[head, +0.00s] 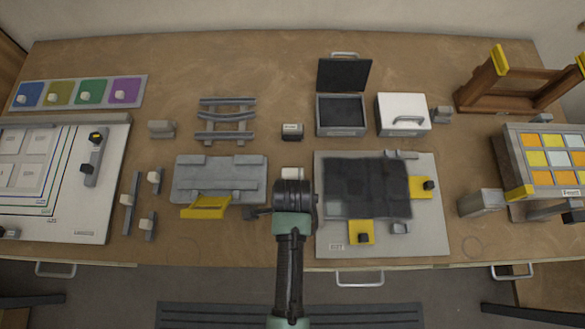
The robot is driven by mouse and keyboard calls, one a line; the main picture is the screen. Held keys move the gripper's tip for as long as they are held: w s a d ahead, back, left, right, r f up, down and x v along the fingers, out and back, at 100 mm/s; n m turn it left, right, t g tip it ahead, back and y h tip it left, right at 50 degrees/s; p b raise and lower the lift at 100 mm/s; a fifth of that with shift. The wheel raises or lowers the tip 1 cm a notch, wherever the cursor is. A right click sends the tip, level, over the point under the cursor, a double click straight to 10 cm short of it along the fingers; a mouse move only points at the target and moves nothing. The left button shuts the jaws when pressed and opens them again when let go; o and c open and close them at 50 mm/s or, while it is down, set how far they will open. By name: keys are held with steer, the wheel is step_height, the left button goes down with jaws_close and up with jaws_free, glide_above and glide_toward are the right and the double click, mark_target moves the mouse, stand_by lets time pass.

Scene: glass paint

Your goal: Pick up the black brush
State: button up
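I cannot make out for certain which thing is the black brush. A dark grey bar-like piece (553,210) lies at the right near the paint-square box and may be it, but its shape is too small to tell. My arm reaches in from the bottom middle, and my gripper (292,190) is over the front middle of the table. The gripper is seen from behind and above, so its fingertips and anything between them are hidden. A white block (292,173) shows just beyond it.
A grey board with a dark cloth-like sheet (367,188) lies right of my gripper. A grey slatted block (220,180) with a yellow piece (205,208) is left. An open dark box (341,115) and a white lidded box (403,114) stand behind.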

jaws_close()
stand_by(0.3)
step_height(320, 180, up, 10)
steer(key=shift+b, duration=0.5)
